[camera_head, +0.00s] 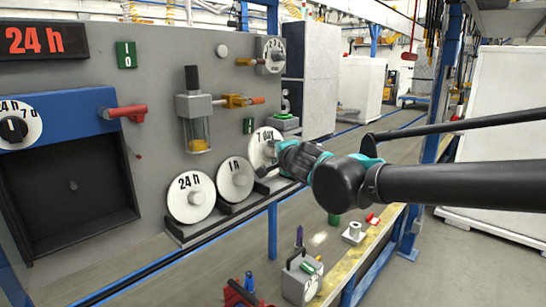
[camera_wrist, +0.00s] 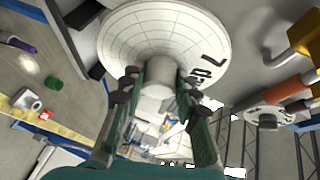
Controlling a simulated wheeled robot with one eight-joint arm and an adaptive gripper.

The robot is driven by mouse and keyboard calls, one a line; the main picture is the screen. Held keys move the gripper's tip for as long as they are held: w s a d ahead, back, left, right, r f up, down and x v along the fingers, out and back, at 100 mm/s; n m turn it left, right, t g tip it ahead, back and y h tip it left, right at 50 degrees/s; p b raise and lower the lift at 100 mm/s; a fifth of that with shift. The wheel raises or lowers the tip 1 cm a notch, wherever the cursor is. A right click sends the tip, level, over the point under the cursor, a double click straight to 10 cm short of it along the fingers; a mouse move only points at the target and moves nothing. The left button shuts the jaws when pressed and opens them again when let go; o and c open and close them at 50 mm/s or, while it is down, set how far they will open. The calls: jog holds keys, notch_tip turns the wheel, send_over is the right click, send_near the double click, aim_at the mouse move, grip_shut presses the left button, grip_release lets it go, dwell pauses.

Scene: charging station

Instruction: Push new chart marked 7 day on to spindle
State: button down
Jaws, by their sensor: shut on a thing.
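The 7 day chart (camera_head: 262,143) is a white disc at the right end of a row of discs on the grey panel. In the wrist view the disc (camera_wrist: 190,30) shows a grid and an upside-down "7 d" marking. My gripper (camera_head: 274,160) is at its face; in the wrist view my gripper (camera_wrist: 160,80) is shut on the disc's central hub. I cannot tell whether the disc still touches its rack. The small spindle (camera_head: 73,185) shows inside the dark recess (camera_head: 110,190) at the left. No disc is on it.
Discs marked 24 h (camera_head: 190,198) and 1 h (camera_head: 235,180) stand left of my gripper. A red handle (camera_head: 125,112) and a glass-bowled filter (camera_head: 197,130) protrude from the panel. A grey box (camera_head: 300,280) and small parts lie on the bench below.

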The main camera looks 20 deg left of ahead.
jog(key=shift+s+d+r, duration=0.1)
jog(key=shift+d+r, duration=0.1)
jog(key=shift+r, duration=0.35)
jog(key=shift+s+d+r, duration=0.1)
jog(key=shift+d+r, duration=0.1)
jog(key=shift+r, duration=0.35)
